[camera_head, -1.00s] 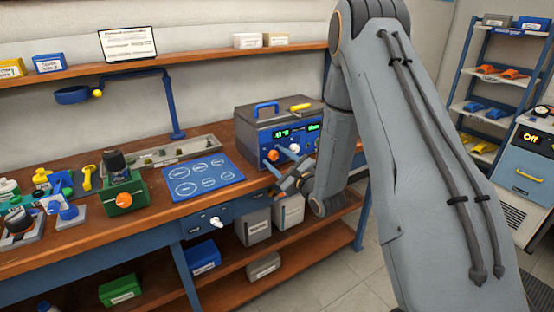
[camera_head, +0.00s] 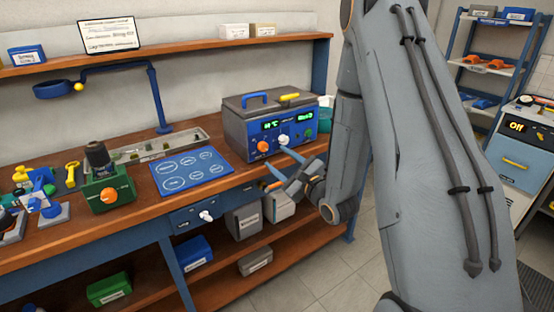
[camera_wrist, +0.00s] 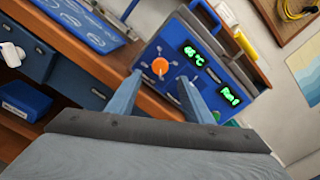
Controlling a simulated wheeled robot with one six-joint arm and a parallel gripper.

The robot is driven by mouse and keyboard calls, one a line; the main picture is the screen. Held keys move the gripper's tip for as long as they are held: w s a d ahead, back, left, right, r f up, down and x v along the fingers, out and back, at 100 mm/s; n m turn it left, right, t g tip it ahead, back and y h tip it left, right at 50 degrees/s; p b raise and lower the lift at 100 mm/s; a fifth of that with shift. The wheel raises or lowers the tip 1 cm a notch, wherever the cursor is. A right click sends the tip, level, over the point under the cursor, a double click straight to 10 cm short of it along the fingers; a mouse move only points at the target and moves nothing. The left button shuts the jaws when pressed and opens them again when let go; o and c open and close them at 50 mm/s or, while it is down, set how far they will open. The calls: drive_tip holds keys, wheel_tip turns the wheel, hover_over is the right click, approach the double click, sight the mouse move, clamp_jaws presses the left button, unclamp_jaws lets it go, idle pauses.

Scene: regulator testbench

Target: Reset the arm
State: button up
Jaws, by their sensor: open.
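My gripper (camera_head: 280,165) is open and empty in front of the grey and blue regulator box (camera_head: 270,125) on the workbench. In the wrist view its two blue fingers (camera_wrist: 160,97) are spread apart, with the box's front panel (camera_wrist: 185,75) beyond them. The panel has an orange knob (camera_wrist: 160,66) and lit green displays (camera_wrist: 194,55). In the head view the fingers appear apart from the box, though the exact gap is hard to tell. My arm fills the right middle of the head view and hides part of the room.
A blue mat (camera_head: 188,171) and a green box with an orange knob (camera_head: 105,190) lie left on the bench. A blue lamp-like stand (camera_head: 155,95) rises behind. A shelf (camera_head: 200,48) runs above. A cabinet reading "Off" (camera_head: 525,150) stands right.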

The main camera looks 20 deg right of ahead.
drive_tip(key=s+a+n+g+h, duration=0.2)
drive_tip(key=s+n+g+h, duration=0.3)
drive_tip(key=s+n+g, duration=1.1)
drive_tip(key=s+n, duration=0.9)
drive_tip(key=s, duration=0.3)
drive_tip(key=shift+a+f+n+h, duration=0.25)
drive_tip(key=shift+a+n+h, duration=0.05)
drive_tip(key=shift+n, duration=0.1)
drive_tip(key=shift+s, duration=0.1)
